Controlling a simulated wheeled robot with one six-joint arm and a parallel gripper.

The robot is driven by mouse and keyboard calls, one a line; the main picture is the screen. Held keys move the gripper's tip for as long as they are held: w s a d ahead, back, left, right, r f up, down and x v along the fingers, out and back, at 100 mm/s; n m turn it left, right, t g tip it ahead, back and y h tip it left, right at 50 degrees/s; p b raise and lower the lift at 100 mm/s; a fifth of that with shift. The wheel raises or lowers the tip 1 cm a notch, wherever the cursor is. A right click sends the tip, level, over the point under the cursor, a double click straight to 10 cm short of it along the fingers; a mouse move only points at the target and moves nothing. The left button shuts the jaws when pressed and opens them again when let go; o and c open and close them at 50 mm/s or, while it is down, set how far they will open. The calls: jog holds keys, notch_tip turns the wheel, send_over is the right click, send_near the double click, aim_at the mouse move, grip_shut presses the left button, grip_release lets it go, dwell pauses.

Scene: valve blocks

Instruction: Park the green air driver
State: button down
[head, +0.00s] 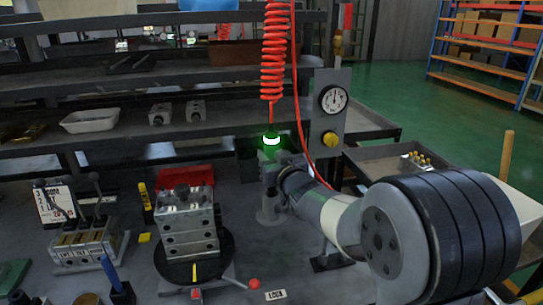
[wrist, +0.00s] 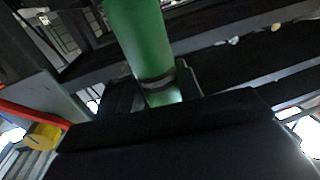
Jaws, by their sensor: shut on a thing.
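The green air driver (wrist: 138,38) shows in the wrist view as a thick green cylinder with a dark band near its lower end. In the head view only its top end (head: 271,141) shows clearly, with a pale ring and a green glow, under the red coiled hose (head: 274,50). My gripper (head: 271,160) is shut on the driver, just below the glow. The driver looks roughly upright. Its lower part and the grip contact are mostly hidden by my gripper and arm. I cannot tell whether the driver touches a holder.
A panel with a gauge (head: 333,98) and yellow knob (head: 329,138) stands close at right, with a red hose passing it. A valve block (head: 188,222) sits on a black turntable (head: 220,262) at left. Dark shelves (head: 90,145) lie behind.

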jog(key=shift+f+b, duration=1.6)
jog(key=shift+f, duration=0.1)
jog(key=c, duration=1.1)
grip_release()
jog(key=shift+c, duration=0.2)
jog(key=shift+o, duration=1.2)
jog(key=shift+f, duration=0.2)
jog(key=v, duration=1.1)
jog(key=shift+w+r, duration=0.1)
jog(key=shift+r, duration=0.05)
